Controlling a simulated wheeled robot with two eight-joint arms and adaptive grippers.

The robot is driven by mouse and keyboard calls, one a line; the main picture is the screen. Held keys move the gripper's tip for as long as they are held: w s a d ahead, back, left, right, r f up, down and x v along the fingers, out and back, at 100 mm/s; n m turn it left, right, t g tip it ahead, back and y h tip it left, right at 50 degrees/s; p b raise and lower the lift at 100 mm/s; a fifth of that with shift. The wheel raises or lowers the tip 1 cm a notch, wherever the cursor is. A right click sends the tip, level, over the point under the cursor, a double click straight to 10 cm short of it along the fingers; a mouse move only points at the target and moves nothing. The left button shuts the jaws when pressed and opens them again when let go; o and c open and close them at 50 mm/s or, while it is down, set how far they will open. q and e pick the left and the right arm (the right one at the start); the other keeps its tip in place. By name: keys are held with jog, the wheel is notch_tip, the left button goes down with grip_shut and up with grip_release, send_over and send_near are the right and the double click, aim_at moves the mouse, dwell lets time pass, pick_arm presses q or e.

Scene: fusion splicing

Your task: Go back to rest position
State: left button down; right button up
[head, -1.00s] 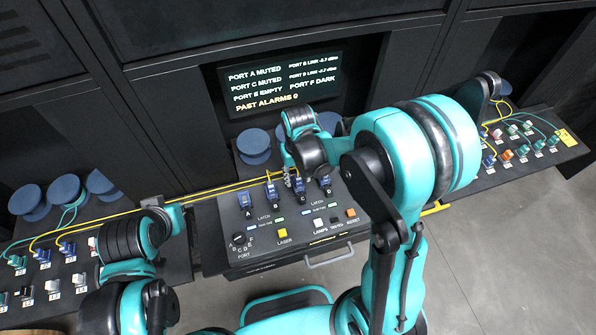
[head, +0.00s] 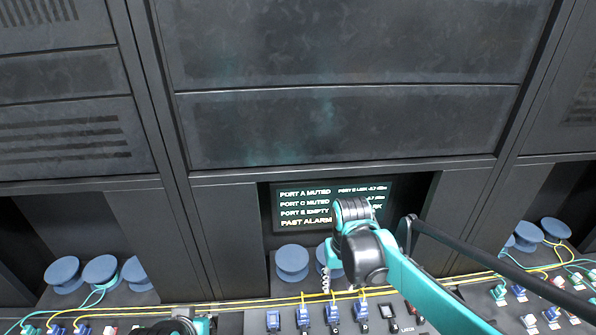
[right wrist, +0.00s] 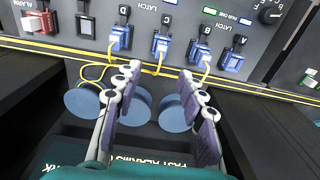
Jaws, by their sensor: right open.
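My right gripper (head: 326,280) hangs in front of the middle recess in the head view, above the row of blue connectors. In the right wrist view my right gripper (right wrist: 163,88) has its two fingers spread wide with nothing between them. Beyond the fingertips are blue connectors, such as one at port C (right wrist: 161,45) and one at port B (right wrist: 200,55), with yellow fibres; the fingers look apart from them. My left gripper (head: 190,324) shows only in part at the bottom edge of the head view, and its fingers cannot be made out.
A dark screen (head: 300,207) reads port A muted, port C muted and port E empty; my right arm covers part of it. Blue round spools (head: 292,262) stand in the recesses. A yellow fibre (head: 240,303) runs along the panels. Tall dark cabinets (head: 340,120) rise behind.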

jog(key=s+d+f+t+b, duration=0.4)
jog(key=s+f+t+b, duration=0.2)
jog(key=s+f+b, duration=0.3)
jog(key=shift+s+d+t+b, duration=0.2)
jog(key=shift+s+t+b, duration=0.25)
jog(key=shift+b, duration=0.75)
